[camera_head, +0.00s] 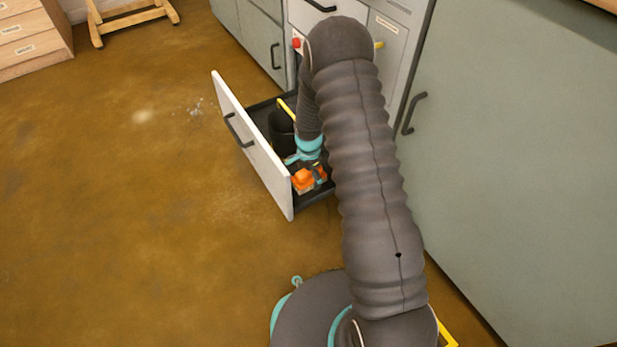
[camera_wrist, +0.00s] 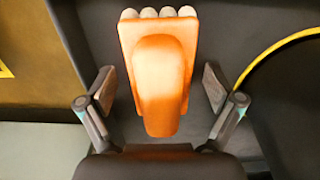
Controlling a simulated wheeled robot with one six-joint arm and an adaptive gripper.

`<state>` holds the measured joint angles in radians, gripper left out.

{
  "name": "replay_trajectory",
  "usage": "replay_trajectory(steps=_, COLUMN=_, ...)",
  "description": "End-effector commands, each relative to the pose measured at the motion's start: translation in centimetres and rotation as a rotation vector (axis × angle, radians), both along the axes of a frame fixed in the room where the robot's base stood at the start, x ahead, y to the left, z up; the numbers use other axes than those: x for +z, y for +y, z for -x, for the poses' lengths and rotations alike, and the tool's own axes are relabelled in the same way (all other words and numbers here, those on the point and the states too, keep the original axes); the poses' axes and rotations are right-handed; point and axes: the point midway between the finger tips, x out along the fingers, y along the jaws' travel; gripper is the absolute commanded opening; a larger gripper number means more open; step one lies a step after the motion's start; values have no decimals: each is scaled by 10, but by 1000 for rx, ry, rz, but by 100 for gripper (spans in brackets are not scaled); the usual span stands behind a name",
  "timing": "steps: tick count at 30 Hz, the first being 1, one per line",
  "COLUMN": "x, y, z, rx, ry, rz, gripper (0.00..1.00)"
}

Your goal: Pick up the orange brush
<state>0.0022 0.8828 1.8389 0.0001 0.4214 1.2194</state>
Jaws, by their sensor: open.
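The orange brush (camera_head: 306,178) lies in the open drawer, near its front right corner. In the wrist view the brush (camera_wrist: 158,85) shows an orange block with a raised grip and a row of pale bristle tufts at its far end. My gripper (camera_head: 311,168) is down inside the drawer at the brush and partly hides it in the head view. In the wrist view my gripper (camera_wrist: 163,92) is open, with one finger on each side of the brush and a visible gap on both sides.
The drawer's white front (camera_head: 252,145) with a dark handle stands out from the cabinet. A black round thing with a yellow rim (camera_wrist: 295,95) is in the drawer to the right in the wrist view. Green cabinet doors (camera_head: 500,150) stand at the right.

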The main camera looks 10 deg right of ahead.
Motion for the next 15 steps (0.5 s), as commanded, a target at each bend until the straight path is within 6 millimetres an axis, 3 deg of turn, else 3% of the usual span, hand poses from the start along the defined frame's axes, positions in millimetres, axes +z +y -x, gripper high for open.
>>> replay_trajectory(steps=5, x=1, y=0, z=-1, rx=0, ry=-1, rz=0, gripper=92)
replay_trajectory(steps=13, x=1, y=0, z=0, rx=0, ry=-1, rz=0, gripper=24)
replay_trajectory(steps=15, x=1, y=0, z=-1, rx=0, ry=-1, rz=1, gripper=23)
